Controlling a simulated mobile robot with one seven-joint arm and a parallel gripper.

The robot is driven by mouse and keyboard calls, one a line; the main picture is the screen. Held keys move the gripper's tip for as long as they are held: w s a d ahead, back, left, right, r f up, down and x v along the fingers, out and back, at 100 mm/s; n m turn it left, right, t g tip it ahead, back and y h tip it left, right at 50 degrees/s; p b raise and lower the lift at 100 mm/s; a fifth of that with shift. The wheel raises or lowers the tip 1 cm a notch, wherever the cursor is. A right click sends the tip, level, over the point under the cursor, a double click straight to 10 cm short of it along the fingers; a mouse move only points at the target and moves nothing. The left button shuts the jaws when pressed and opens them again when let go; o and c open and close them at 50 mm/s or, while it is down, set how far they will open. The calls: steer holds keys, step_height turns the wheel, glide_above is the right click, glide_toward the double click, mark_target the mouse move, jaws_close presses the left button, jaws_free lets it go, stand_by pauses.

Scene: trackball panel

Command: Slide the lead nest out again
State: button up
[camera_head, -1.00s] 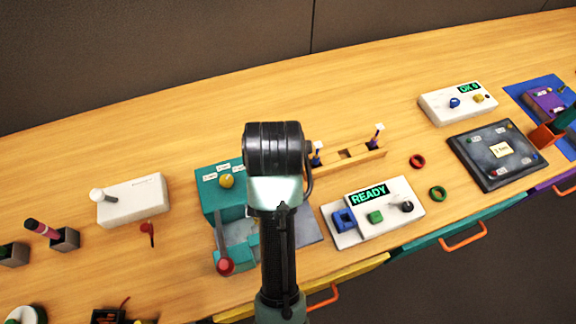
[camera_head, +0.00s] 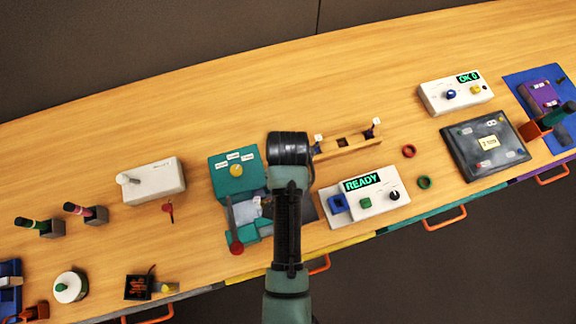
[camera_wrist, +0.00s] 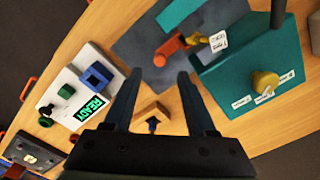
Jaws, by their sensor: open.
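A teal fixture (camera_head: 225,180) with a yellow knob (camera_head: 236,170), white labels and a red-ended lever (camera_head: 236,248) stands left of my arm in the head view. A grey plate (camera_head: 307,211) lies beside it, partly hidden by my arm. In the wrist view the teal fixture (camera_wrist: 250,62) is at upper right. An orange-red handle (camera_wrist: 168,50) and a yellow piece (camera_wrist: 203,40) with a white label show over the grey plate. I cannot tell which part is the lead nest. My gripper (camera_wrist: 159,75) is open and empty, its fingertips pointing toward the orange-red handle, apart from it in the picture.
A white READY panel (camera_head: 376,205) stands right of my arm. A wooden rack (camera_head: 350,142) with small upright posts is behind it. A white box (camera_head: 155,183) stands to the left. Red (camera_head: 409,151) and green (camera_head: 424,183) rings lie to the right. The back of the table is clear.

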step_height(320, 180, down, 6)
steer(key=shift+f, duration=0.1)
steer(key=shift+c, duration=0.2)
jaws_close()
stand_by(1.4)
